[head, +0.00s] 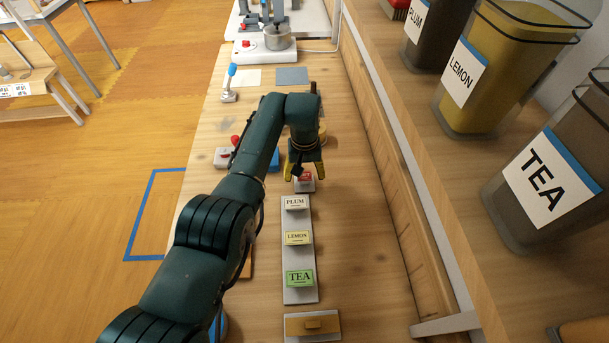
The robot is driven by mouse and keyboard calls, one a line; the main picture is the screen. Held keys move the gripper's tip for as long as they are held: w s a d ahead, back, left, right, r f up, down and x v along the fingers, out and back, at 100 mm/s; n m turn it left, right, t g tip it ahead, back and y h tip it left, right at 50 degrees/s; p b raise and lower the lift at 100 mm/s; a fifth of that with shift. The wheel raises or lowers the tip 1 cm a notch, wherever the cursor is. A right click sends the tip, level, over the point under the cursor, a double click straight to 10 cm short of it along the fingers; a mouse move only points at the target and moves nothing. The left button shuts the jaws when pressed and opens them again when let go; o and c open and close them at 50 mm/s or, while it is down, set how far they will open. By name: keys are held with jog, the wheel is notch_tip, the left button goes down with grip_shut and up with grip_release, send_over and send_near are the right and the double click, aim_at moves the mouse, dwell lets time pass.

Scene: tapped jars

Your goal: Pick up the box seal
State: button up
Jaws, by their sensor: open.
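My gripper (304,170) is over the wooden bench, pointing down, with its yellow fingers spread apart. A small pale block with a red top (305,184) sits below and between the fingertips; I cannot tell whether they touch it. No part is marked as the box seal, so I cannot tell which one it is. A blue-handled upright tool (230,82) stands at the far left.
A grey strip (301,219) holds PLUM, LEMON and TEA cards. Labelled jars, TEA (548,183), LEMON (475,105) and PLUM (420,45), stand on the right shelf. A red-knobbed box (223,158) and blue item are left of my gripper. Bench right of the strip is clear.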

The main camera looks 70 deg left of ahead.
aim_at(304, 175)
jog(key=c, duration=0.9)
jog(key=shift+o, duration=0.2)
jog(key=shift+r, duration=0.1)
notch_tip(304, 175, up, 10)
jog(key=p, duration=0.3)
jog(key=shift+r, duration=0.2)
jog(key=shift+p, duration=0.3)
jog(key=shift+c, duration=0.7)
